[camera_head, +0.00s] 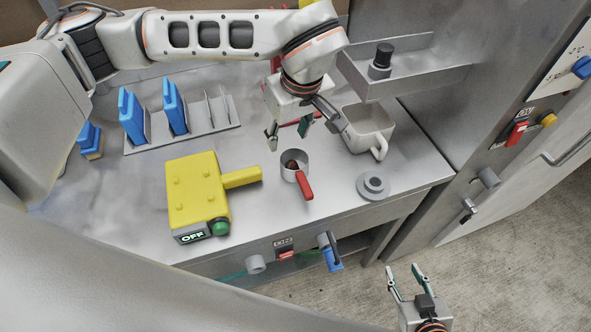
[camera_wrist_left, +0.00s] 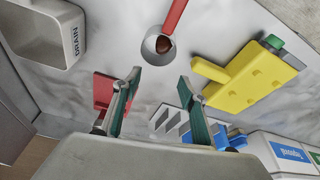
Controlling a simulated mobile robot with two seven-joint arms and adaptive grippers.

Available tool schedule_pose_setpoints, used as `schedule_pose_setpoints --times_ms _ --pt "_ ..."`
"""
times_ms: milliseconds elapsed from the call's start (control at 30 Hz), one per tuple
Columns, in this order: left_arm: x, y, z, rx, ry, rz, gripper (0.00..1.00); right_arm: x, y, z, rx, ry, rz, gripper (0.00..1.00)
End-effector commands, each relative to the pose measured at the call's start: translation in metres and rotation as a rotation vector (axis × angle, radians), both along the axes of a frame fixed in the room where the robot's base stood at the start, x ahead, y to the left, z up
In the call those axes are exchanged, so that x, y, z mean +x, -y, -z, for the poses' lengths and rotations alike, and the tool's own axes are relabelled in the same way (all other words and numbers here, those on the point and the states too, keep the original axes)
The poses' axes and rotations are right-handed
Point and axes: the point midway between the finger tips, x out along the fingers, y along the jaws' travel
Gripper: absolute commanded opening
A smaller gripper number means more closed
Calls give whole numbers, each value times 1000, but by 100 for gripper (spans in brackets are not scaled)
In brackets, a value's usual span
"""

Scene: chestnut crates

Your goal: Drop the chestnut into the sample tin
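The brown chestnut (camera_head: 292,165) lies inside a small round metal tin with a red handle, which I take as the sample tin (camera_head: 287,175). In the left wrist view the chestnut (camera_wrist_left: 164,45) also shows inside the tin (camera_wrist_left: 148,50). My left gripper (camera_head: 288,135) is open and empty, above and just behind the tin; its two fingers (camera_wrist_left: 159,80) stand apart in the left wrist view. My right gripper (camera_head: 403,271) is open and empty, over the floor in front of the counter.
A yellow block-like device (camera_head: 195,187) marked OFF stands left of the tin. A white container (camera_head: 368,127) marked DRAIN is right of my left gripper. A grey round piece (camera_head: 373,185) lies near the front edge. A rack (camera_head: 190,138) with blue pieces stands behind. A red object (camera_wrist_left: 103,88) lies under the left gripper.

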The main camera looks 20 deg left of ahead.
Motion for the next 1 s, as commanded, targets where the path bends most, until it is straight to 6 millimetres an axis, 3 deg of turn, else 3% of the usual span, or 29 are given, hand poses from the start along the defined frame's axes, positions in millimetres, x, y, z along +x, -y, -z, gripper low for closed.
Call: schedule_pose_setpoints --times_ms 267,700,1000 --pt "0 2 -8 0 4 2 42 2 2 -2 -3 4 0 40" --pt "-15 16 -83 0 6 1 42 1 0 -2 0 3 0 40" --pt "-22 22 -113 0 1 0 42 1 0 -2 0 3 0 40"
